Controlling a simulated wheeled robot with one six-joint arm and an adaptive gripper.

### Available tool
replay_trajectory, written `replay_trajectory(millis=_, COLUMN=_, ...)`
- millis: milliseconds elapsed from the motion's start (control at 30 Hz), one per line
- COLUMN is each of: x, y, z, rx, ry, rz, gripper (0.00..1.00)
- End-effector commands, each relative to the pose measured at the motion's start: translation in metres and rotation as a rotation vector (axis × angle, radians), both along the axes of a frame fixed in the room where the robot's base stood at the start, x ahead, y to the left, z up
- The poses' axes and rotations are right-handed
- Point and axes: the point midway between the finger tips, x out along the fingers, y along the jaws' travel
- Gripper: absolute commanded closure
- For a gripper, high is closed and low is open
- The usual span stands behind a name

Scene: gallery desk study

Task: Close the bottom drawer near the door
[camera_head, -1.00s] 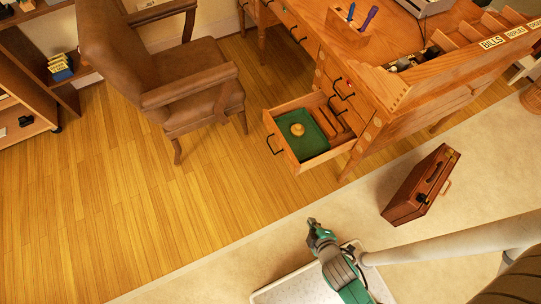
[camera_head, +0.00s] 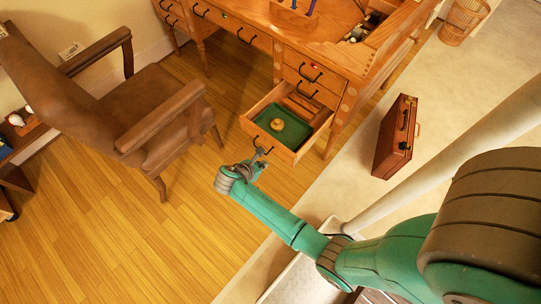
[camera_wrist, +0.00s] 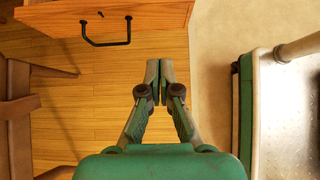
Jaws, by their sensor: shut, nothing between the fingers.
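The bottom drawer (camera_head: 294,149) of the wooden desk is pulled open. It holds a green tray (camera_head: 295,128) with a round yellowish object (camera_head: 277,124) on it. The drawer front with its dark handle (camera_wrist: 106,41) shows at the top left of the wrist view. My gripper (camera_head: 260,158) is just in front of the drawer front, near the handle. In the wrist view my gripper (camera_wrist: 159,66) is shut and empty, with its fingertips together, below and right of the handle. I cannot tell whether it touches the drawer.
A brown armchair (camera_head: 150,92) stands left of the open drawer. A reddish-brown briefcase (camera_head: 394,140) stands on the pale floor to the right. Bare wooden floor (camera_head: 150,240) lies in front of the chair. A wicker basket (camera_head: 463,20) is at the far right.

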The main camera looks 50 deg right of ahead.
Motion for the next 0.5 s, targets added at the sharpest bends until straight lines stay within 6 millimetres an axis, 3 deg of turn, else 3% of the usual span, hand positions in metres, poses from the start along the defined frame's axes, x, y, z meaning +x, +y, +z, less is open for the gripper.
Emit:
replay_trajectory(millis=233, x=0.003, y=-0.012, z=-0.008, rx=-0.011, ry=0.02, rz=-0.002, gripper=1.0)
replay_trajectory(millis=500, x=0.004, y=-0.046, z=-0.042, rx=-0.009, ry=0.02, rz=-0.004, gripper=1.0)
